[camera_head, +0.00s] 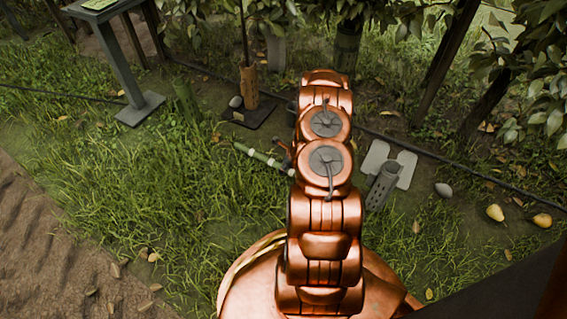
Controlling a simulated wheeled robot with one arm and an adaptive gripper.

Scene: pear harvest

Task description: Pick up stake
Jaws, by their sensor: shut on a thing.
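The stake (262,158) is a thin green rod with pale bands. My gripper (287,157) is mostly hidden behind my arm links; only a small part shows at the arm's left edge. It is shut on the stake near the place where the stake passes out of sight.
A grey post with a foot plate (139,107) stands at upper left. A tan cylinder (249,88) stands on a dark base. Yellow pears (542,220) lie at right. A dark hose (450,153) crosses the ground. Open grass lies at left.

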